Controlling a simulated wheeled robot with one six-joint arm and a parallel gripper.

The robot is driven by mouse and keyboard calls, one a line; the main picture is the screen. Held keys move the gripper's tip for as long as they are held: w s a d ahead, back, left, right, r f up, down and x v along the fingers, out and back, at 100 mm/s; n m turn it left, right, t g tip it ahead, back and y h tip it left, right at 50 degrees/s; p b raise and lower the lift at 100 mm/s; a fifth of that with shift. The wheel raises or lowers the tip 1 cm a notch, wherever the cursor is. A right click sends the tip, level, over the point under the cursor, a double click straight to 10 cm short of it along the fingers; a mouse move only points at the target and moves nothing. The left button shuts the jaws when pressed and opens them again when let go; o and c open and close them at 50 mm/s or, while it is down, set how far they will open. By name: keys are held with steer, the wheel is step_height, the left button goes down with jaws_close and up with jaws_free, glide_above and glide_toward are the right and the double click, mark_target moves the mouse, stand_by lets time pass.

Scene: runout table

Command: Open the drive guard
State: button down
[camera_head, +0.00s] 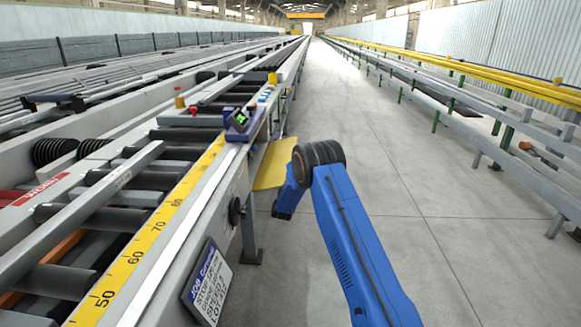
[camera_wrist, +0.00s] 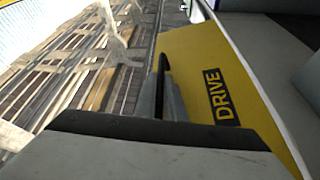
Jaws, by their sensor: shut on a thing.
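The drive guard (camera_head: 273,165) is a yellow panel that juts out from the side of the runout table (camera_head: 234,180) over the aisle. In the wrist view the yellow panel (camera_wrist: 197,52) fills the middle and carries a dark label reading DRIVE. My gripper (camera_wrist: 168,92) is shut on a thin dark handle (camera_wrist: 163,64) at the panel, in the wrist view. In the head view my blue arm covers the near right part of the guard, and the jaws are hidden.
A job card (camera_head: 208,287) and a dark round knob (camera_head: 235,211) are on the table's side. A small device with a green display (camera_head: 239,119) sits on the table edge. The grey floor (camera_head: 420,190) to the right is clear, up to yellow rails (camera_head: 470,72).

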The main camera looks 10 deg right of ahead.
steer(key=c, duration=1.8)
jaws_free()
steer(key=shift+c, duration=0.2)
steer(key=v, duration=1.7)
steer(key=shift+s, duration=0.2)
steer(key=shift+a, duration=0.1)
steer(key=shift+c, duration=0.3)
